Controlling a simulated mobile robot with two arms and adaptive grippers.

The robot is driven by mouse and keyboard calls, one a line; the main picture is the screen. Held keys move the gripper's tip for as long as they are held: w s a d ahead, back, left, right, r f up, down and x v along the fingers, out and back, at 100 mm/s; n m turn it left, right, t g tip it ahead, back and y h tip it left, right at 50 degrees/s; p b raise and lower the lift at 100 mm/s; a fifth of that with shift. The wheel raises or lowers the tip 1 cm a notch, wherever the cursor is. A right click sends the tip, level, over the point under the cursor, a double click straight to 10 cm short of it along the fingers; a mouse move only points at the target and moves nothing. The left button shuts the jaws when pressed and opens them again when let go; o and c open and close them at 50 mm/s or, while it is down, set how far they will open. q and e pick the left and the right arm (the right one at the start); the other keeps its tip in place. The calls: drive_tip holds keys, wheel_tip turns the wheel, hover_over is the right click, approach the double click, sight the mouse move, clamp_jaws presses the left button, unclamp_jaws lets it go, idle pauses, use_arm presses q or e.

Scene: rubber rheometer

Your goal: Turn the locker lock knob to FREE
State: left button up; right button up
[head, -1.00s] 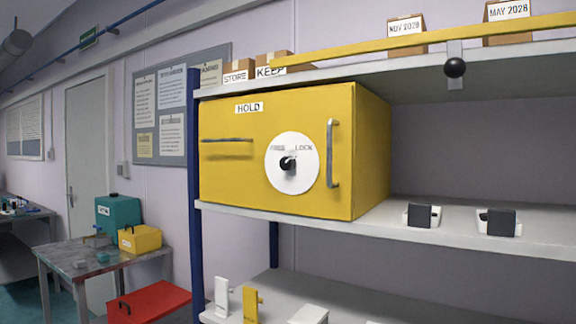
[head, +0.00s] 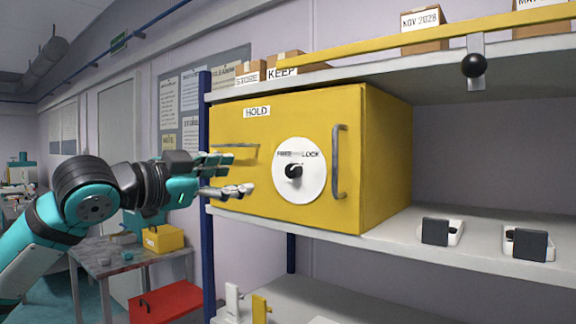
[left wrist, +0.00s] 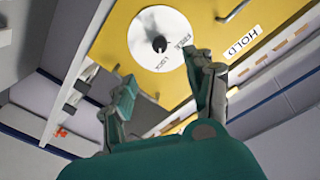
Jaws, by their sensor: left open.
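The yellow locker (head: 237,188) stands on a grey shelf, with a HOLD label and a vertical handle (head: 338,162) on its front. Its round white dial (head: 308,185) is marked FREE at the left and LOCK at the right. A black knob (head: 293,171) sits at the dial's centre. My left gripper (head: 250,172) is open and empty, left of the dial and apart from the knob. In the left wrist view the knob (left wrist: 159,44) shows beyond the open fingers (left wrist: 165,85). My right gripper is not in view.
A yellow rail (head: 420,41) with a black ball (head: 474,65) runs along the upper shelf. A blue post (head: 206,240) rises at the locker's left. A small table (head: 105,250) with boxes is lower left.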

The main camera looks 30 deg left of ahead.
use_arm(q)
drive_tip(key=p, duration=0.9)
approach(289, 172)
drive_tip(key=w+r, duration=0.1)
drive_tip(key=w, duration=0.2)
drive_tip(key=w+p, duration=0.2)
drive_tip(key=w, duration=0.1)
drive_tip(key=w+d+p, duration=0.1)
drive_tip(key=w, duration=0.1)
drive_tip(key=shift+w+f, duration=0.15)
drive_tip(key=shift+f, duration=0.2)
drive_tip(key=shift+w+d+f+p, duration=0.15)
drive_tip(key=shift+w+p, duration=0.25)
drive_tip(key=shift+w, duration=0.15)
clamp_jaws()
